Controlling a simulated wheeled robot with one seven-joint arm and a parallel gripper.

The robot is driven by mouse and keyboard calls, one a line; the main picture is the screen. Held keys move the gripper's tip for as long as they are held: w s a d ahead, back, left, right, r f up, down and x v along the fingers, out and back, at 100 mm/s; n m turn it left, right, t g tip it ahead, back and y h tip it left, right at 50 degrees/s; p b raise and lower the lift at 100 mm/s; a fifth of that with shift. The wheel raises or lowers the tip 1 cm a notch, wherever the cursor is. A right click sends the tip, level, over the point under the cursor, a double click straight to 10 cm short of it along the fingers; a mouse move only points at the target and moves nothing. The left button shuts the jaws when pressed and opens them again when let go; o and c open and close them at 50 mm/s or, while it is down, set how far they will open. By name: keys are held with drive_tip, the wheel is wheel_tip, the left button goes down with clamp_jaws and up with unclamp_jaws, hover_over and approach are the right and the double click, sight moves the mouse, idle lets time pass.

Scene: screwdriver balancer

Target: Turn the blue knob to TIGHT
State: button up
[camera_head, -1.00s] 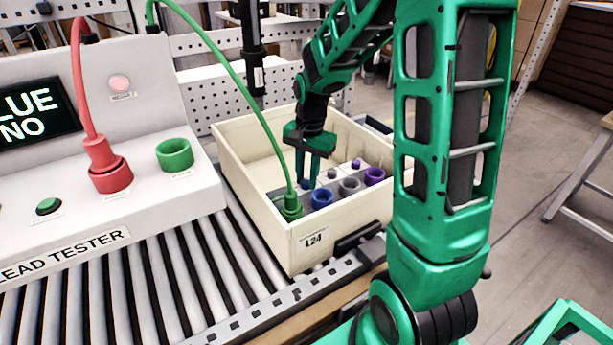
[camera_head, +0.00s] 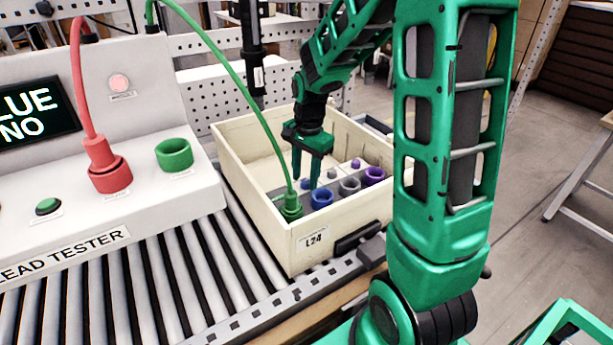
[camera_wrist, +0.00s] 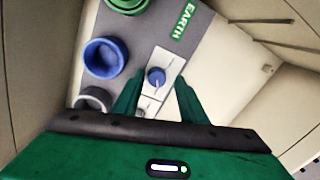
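The small blue knob (camera_head: 305,184) is inside the cream box, behind the blue socket (camera_head: 322,199). In the wrist view the blue knob (camera_wrist: 156,77) sits on a white plate with a pale mark across its top. The plate's lettering is too small to read. My gripper (camera_head: 305,181) points down into the box. In the wrist view my gripper (camera_wrist: 158,83) is open, with one finger on each side of the knob and gaps between. It appears empty. I cannot tell how far the fingertips are above the panel.
The cream box (camera_head: 310,258) stands on a roller conveyor (camera_head: 160,270). A green plug (camera_head: 291,206) and its cable rise close to my gripper. The lead tester (camera_head: 90,205) is at left.

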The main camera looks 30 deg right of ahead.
sight(308, 181)
drive_tip(key=shift+s, duration=0.15)
wheel_tip(308, 181, up, 11)
drive_tip(key=shift+s+f, duration=0.2)
idle(0.4)
drive_tip(key=shift+d, duration=0.15)
idle(0.4)
